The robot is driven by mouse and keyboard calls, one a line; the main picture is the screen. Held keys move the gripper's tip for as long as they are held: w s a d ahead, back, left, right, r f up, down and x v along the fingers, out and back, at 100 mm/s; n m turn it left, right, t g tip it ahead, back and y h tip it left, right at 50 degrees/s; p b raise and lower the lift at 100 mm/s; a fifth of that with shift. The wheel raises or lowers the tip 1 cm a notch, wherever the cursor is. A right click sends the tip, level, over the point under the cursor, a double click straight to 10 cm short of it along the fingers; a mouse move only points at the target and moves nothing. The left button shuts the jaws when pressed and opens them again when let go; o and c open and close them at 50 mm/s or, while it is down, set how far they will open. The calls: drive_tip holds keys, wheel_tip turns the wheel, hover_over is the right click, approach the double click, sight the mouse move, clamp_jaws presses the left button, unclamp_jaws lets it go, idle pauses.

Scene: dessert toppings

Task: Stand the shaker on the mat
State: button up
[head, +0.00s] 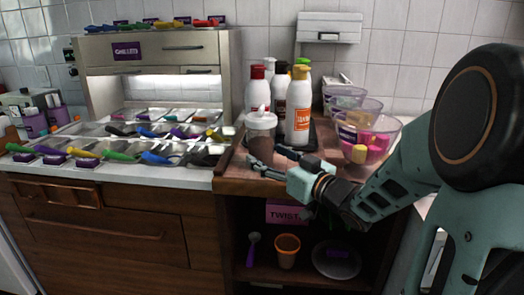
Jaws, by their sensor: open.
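The shaker (261,127) is a clear jar with brown contents and a pale lid with a small knob. It stands upright on the wooden counter top, left of the bottles. A dark mat (323,137) lies under the group of bottles; the shaker is to its left, and the bottles hide much of the mat. My gripper (267,157) is open at the front of the shaker's lower part, with one finger to the left and one to the right. I cannot tell whether the fingers touch it.
Several sauce bottles (298,112) crowd the mat. Clear bowls (369,137), the nearest holding pink and yellow pieces, stand to the right. Topping trays with scoops (150,130) fill the left counter. The wooden top's front edge (240,187) is close below my gripper.

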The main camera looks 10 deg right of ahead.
drive_tip(key=p+v, duration=0.1)
drive_tip(key=v, duration=0.7)
drive_tip(key=shift+s+d+p, duration=0.2)
drive_tip(key=shift+s+p, duration=0.15)
